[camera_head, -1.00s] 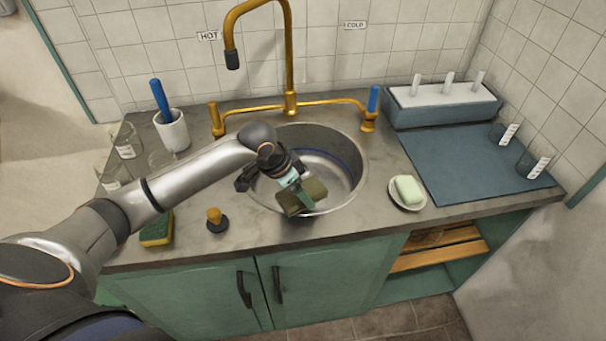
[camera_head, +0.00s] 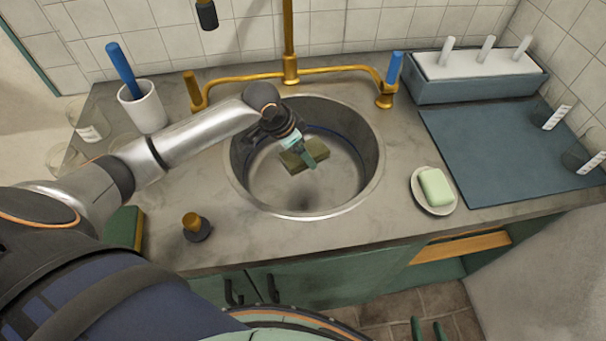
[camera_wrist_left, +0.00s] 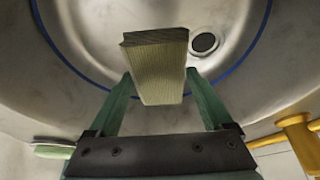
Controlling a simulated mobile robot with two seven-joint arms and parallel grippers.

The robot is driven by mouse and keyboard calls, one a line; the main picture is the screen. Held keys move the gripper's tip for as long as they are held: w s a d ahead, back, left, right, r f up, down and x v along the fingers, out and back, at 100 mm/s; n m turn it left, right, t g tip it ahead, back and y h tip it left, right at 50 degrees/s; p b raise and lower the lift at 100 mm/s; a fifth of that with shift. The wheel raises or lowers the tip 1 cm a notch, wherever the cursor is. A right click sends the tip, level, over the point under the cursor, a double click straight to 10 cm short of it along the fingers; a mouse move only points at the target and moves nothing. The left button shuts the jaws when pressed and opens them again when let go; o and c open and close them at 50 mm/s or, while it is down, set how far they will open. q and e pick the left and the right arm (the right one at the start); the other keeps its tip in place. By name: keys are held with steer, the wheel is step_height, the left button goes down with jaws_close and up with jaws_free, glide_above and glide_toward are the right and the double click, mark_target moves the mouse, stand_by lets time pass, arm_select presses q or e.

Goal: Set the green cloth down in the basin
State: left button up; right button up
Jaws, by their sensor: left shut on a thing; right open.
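The green cloth (camera_head: 290,162) is a folded olive block held by my left gripper (camera_head: 305,156), inside the round metal basin (camera_head: 345,190). In the left wrist view the cloth (camera_wrist_left: 160,75) sits between the two green fingers of my left gripper (camera_wrist_left: 159,80), over the basin floor (camera_wrist_left: 100,35) beside the drain. I cannot tell whether its underside touches the floor.
The gold faucet (camera_head: 290,72) stands behind the basin. A soap dish (camera_head: 433,208) with pale green soap and a blue mat (camera_head: 490,150) lie to the right. A black stopper (camera_head: 196,228) with a gold knob, a sponge (camera_head: 124,228) and a white cup (camera_head: 143,108) are to the left.

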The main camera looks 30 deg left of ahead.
mark_target(306, 176)
arm_select(q)
step_height(306, 176, down, 8)
steer(key=shift+f+b, duration=0.1)
steer(key=shift+b, duration=0.25)
steer(key=o, duration=1)
steer(key=shift+f, duration=0.15)
steer(key=p+v, duration=0.1)
steer(key=v, duration=1.1)
steer(key=shift+p, duration=0.4)
